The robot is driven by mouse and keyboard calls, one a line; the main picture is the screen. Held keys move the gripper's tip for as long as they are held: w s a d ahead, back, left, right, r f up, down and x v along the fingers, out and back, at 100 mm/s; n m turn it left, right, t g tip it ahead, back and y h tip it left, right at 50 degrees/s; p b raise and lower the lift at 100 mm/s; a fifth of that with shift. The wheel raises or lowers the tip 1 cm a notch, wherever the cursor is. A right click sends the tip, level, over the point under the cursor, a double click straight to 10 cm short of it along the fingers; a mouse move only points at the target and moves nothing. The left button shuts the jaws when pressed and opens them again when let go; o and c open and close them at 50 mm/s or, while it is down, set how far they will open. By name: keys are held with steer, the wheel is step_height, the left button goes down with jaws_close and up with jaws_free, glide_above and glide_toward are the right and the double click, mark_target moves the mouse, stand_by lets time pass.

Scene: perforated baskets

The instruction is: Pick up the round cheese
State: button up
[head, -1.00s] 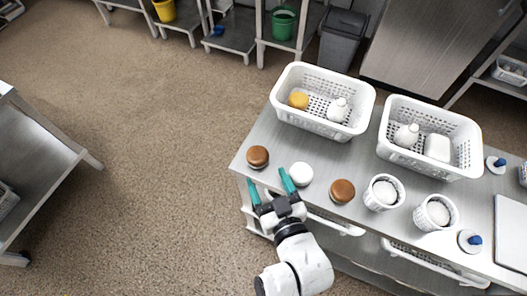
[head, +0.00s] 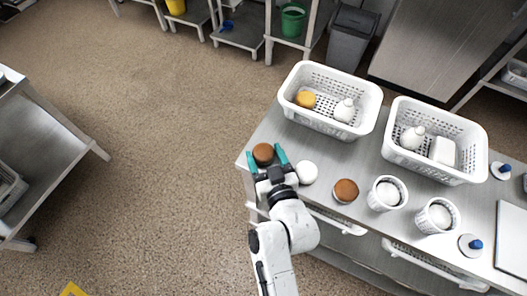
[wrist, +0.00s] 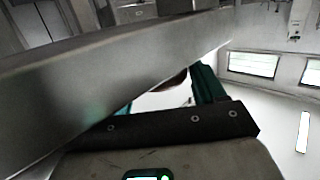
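A brown-topped round item (head: 263,152) stands at the near left corner of the steel table. My gripper (head: 266,157) is open, with one teal finger on each side of this item. Whether the fingers touch it I cannot tell. In the wrist view, a sliver of brown (wrist: 174,82) shows between the fingers, mostly hidden by the table edge. A white round item (head: 307,172) sits just right of the gripper, and a second brown round item (head: 345,190) is further right. A yellow-orange round item (head: 305,99) lies in the left basket. Which one is the round cheese is not clear.
The left white basket (head: 366,121) also holds a white bottle (head: 344,110). The right basket (head: 470,132) holds a white bottle and a white block. Two white perforated cups (head: 386,193) stand right of the second brown item. The steel table (wrist: 70,85) edge fills much of the wrist view.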

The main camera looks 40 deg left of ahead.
steer(key=c, duration=0.7)
